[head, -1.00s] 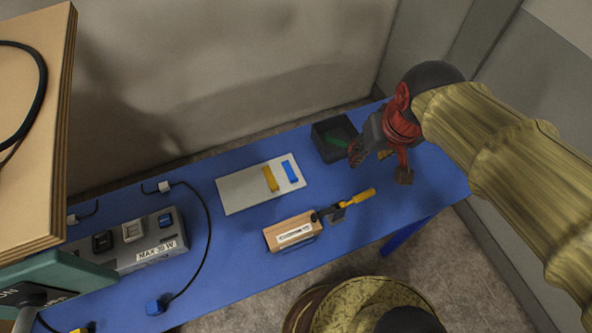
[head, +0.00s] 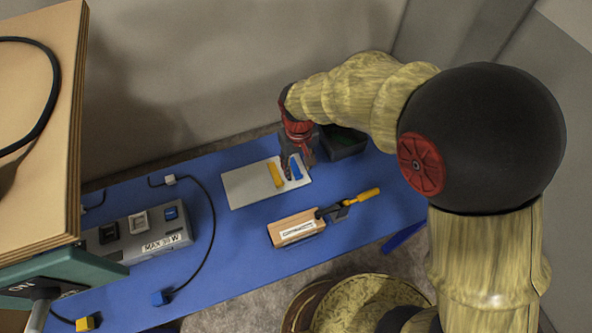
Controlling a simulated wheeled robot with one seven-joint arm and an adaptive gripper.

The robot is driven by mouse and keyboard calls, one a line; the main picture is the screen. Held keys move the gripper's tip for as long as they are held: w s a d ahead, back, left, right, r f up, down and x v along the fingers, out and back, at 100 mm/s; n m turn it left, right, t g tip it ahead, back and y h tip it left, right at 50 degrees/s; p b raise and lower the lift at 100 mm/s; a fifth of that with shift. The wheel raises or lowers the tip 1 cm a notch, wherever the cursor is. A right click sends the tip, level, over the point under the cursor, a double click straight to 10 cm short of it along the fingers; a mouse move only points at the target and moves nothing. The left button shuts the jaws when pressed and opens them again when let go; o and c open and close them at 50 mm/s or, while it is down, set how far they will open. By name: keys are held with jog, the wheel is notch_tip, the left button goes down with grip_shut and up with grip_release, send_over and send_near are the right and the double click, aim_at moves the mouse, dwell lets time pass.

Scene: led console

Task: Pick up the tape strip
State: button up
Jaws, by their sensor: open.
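A yellow strip (head: 275,174) and a blue strip (head: 297,169) lie side by side on a pale flat board (head: 245,188) on the blue table. I cannot tell from the picture which of them is the tape strip. My gripper (head: 291,172) points down at the right end of the board, over or beside the blue strip. It is open, and its fingers partly hide the blue strip. The yellow strip is just left of the fingers. I cannot tell how high the fingertips are above the board.
A dark bin (head: 345,148) stands right behind my gripper. A wooden block (head: 297,228) with a label and a yellow-handled tool (head: 350,204) lie in front. A grey switch box (head: 138,231) with cables (head: 209,240) is at the left.

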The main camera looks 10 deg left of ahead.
aim_at(299, 175)
jog(key=f, duration=0.3)
jog(key=f+b, duration=0.1)
jog(key=shift+w+d+f, duration=0.1)
jog(key=shift+w+f, duration=0.25)
jog(key=shift+c, duration=0.5)
jog(key=c, duration=0.7)
jog(key=shift+c, duration=0.2)
jog(key=shift+r, duration=0.1)
